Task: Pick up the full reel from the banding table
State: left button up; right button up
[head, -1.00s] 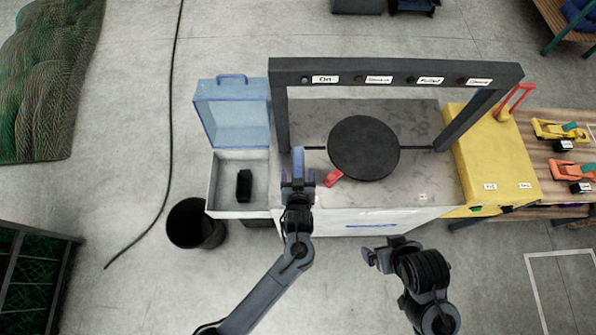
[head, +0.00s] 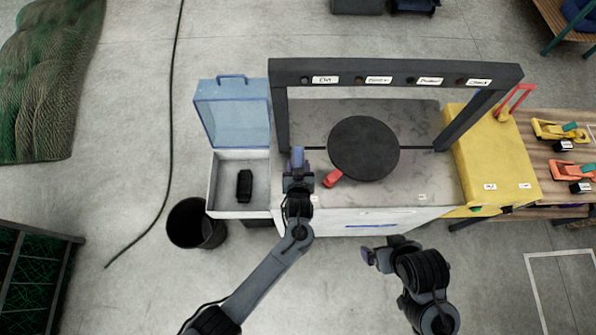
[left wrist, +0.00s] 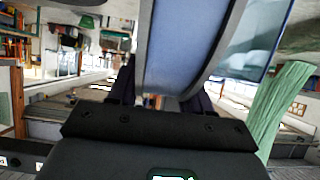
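The banding table (head: 425,185) has a grey speckled top and a dark overhead frame. A flat black disc (head: 364,148) lies on it; I cannot tell whether this is the full reel or a turntable. My left gripper (head: 297,160) is over the table's left part, left of the disc and apart from it. In the left wrist view a broad blue band (left wrist: 190,45) passes in front of the dark gripper body. My right gripper (head: 371,257) is in front of the table's near edge; its finger gap is unclear.
A small red piece (head: 332,178) lies at the disc's near-left edge. The black labelled frame (head: 395,68) spans above the table. Left stands a white box (head: 225,185) with a blue lid (head: 232,110) and a black object (head: 244,185) inside. A black bin (head: 195,224) stands below it.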

pick_arm(q)
grip_shut()
jog(key=shift+r, duration=0.1)
jog(key=shift+r, duration=0.1)
